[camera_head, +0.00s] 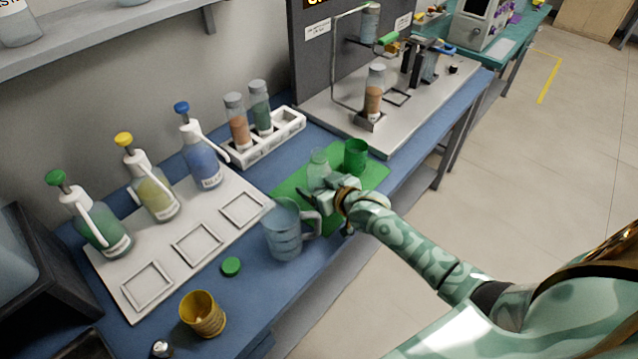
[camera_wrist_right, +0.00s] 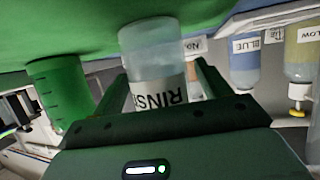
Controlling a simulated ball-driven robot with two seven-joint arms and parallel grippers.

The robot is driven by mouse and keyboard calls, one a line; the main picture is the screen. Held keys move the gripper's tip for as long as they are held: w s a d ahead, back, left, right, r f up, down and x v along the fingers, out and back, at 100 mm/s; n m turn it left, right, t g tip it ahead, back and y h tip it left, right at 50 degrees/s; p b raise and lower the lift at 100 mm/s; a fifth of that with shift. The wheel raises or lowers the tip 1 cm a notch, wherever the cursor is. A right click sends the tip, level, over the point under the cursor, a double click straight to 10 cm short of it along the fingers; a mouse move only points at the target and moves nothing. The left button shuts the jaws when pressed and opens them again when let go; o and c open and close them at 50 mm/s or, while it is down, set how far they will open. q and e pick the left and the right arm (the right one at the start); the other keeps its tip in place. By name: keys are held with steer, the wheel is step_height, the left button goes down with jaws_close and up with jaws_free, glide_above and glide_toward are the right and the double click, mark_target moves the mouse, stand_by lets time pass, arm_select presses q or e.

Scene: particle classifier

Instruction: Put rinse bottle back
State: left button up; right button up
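The rinse bottle (camera_head: 318,166) is small, clear and pale, and stands on a green mat (camera_head: 366,178) in the head view. In the right wrist view, which is upside down, the rinse bottle (camera_wrist_right: 158,60) shows its "RINSE" label, partly covered. My right gripper (camera_head: 325,188) is at the bottle, low over the mat. Its two fingers (camera_wrist_right: 162,88) flank the bottle closely. I cannot tell whether both fingers press on it. My left gripper is not in view.
A green cup (camera_head: 355,155) stands close behind the bottle; a clear jug (camera_head: 284,236) stands in front. A white tray (camera_head: 137,258) has several square outlines, with green (camera_head: 98,228), yellow (camera_head: 152,193) and blue (camera_head: 203,160) pump bottles behind. A yellow cup (camera_head: 202,314) stands at the front.

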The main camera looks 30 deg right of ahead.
steer(key=shift+s+r, duration=0.15)
steer(key=shift+r, duration=0.1)
steer(key=p+v, duration=0.4)
steer(key=v, duration=0.7)
steer(key=shift+s, duration=0.35)
